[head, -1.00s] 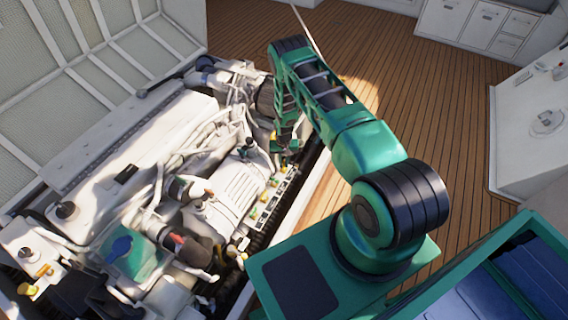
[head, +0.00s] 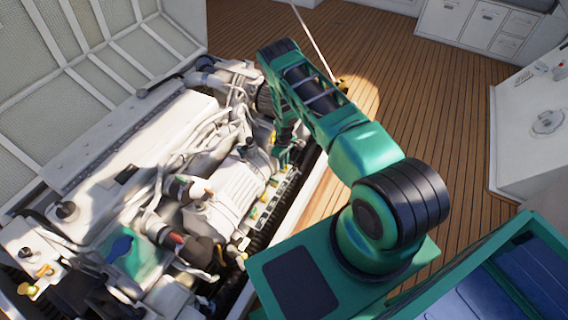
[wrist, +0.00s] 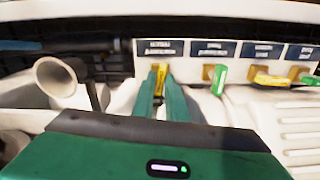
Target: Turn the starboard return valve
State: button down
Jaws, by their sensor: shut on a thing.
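My gripper (wrist: 160,88) is shut on a yellow valve handle (wrist: 160,75), which stands upright between the green fingertips under the leftmost visible label. The label's text is too small to read, so I cannot tell whether this is the starboard return valve. In the head view my gripper (head: 281,158) reaches down at the far end of the valve row (head: 266,204), along the engine's right side. The handle it holds is hidden there.
Beside the held handle are a green handle (wrist: 219,79), a sideways yellow handle (wrist: 272,79) and another green one (wrist: 308,80). An open pipe end (wrist: 56,77) lies left of the fingers. The white engine (head: 120,150) fills the hatch; wooden deck (head: 430,120) is clear.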

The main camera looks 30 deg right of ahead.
jog(key=shift+w+r+n, duration=0.1)
jog(key=shift+w+n, duration=0.2)
jog(key=shift+n, duration=0.4)
jog(key=shift+d+n, duration=0.1)
jog(key=shift+n, duration=0.2)
jog(key=c, duration=1.8)
grip_release()
jog(key=shift+o, duration=0.2)
jog(key=shift+s, duration=0.1)
notch_tip(320, 180, up, 11)
jog(key=shift+f, duration=0.2)
